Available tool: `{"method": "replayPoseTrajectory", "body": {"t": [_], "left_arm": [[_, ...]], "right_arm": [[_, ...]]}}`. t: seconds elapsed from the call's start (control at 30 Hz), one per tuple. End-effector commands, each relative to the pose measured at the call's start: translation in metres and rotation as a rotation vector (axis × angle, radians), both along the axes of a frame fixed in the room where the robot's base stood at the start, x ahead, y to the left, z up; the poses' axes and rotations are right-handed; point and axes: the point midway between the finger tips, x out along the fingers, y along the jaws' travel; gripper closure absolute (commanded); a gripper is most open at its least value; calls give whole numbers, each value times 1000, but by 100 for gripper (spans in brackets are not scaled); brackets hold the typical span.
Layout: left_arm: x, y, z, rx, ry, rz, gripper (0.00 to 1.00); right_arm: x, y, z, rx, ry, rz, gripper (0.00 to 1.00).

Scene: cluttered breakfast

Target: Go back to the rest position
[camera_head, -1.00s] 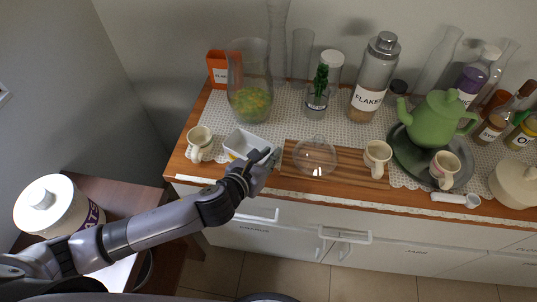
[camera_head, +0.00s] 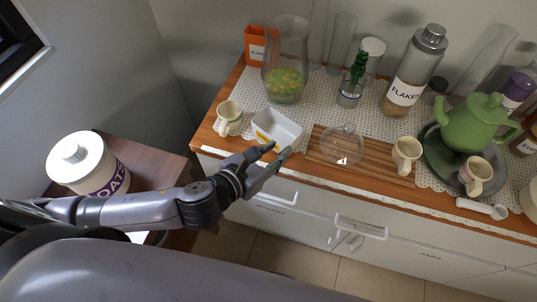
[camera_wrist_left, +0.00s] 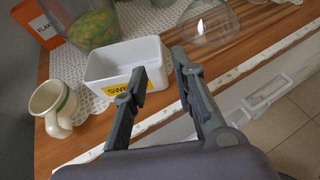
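My left gripper (camera_head: 272,160) is open and empty in front of the white square bowl (camera_head: 277,129), just off the counter's front edge. In the left wrist view, the two fingers of the left gripper (camera_wrist_left: 160,78) stand apart with nothing between them. The left finger overlaps the front of the white bowl (camera_wrist_left: 115,55), which has a yellow label; I cannot tell if they touch. My right gripper shows in neither view.
A cream mug (camera_head: 228,117) stands left of the bowl. A glass lid (camera_head: 342,145) lies on a wooden board (camera_head: 378,173) to the right. A green teapot (camera_head: 469,124) stands on a dark tray. A white OATS canister (camera_head: 84,165) is on the low brown table at left.

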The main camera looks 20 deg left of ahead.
Motion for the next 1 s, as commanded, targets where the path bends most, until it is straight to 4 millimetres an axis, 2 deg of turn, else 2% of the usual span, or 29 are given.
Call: {"method": "replayPoseTrajectory", "body": {"t": [0.1,0.2,0.8,0.9,1.0], "left_arm": [[-13,6,4,0,2,1,75],[-18,8,7,1,2,1,75],[-19,8,9,-7,4,6,75],[-18,9,9,-82,46,61,75],[-16,11,8,-275,148,206,75]], "right_arm": [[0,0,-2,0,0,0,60],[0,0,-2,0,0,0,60],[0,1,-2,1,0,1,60],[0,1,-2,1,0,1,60],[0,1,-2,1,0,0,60]]}}
